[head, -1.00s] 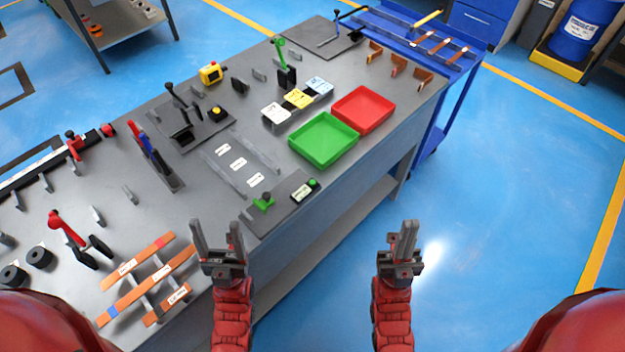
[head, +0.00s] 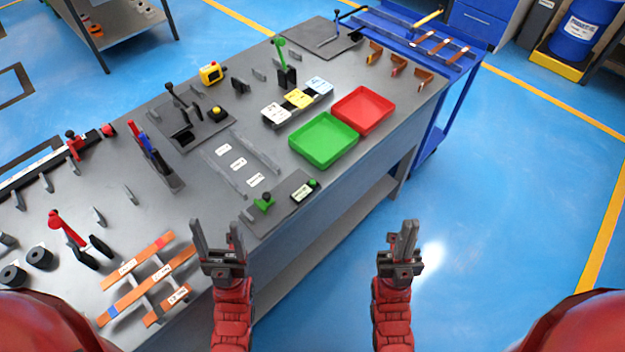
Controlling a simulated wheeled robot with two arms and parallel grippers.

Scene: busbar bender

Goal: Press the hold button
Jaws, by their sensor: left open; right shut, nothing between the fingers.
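Several button-like parts stand on the grey bench, and I cannot read which is the hold button. A black block with a yellow top (head: 216,114) sits on a dark plate in the bench's middle. A yellow box with a red top (head: 210,73) stands behind it. A small green-topped button (head: 313,183) is beside a labelled block on the plate at the front edge. My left gripper (head: 217,238) is open and empty, in front of the bench's near edge. My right gripper (head: 404,240) is shut and empty over the blue floor, away from the bench.
Green (head: 323,139) and red (head: 363,109) trays lie near the bench's (head: 330,178) front edge. Labelled copper bars (head: 150,275) rest on a rack at near left. Upright lever clamps, one red-handled (head: 62,228), rise from the bench. A blue cart (head: 440,105) stands at the far end.

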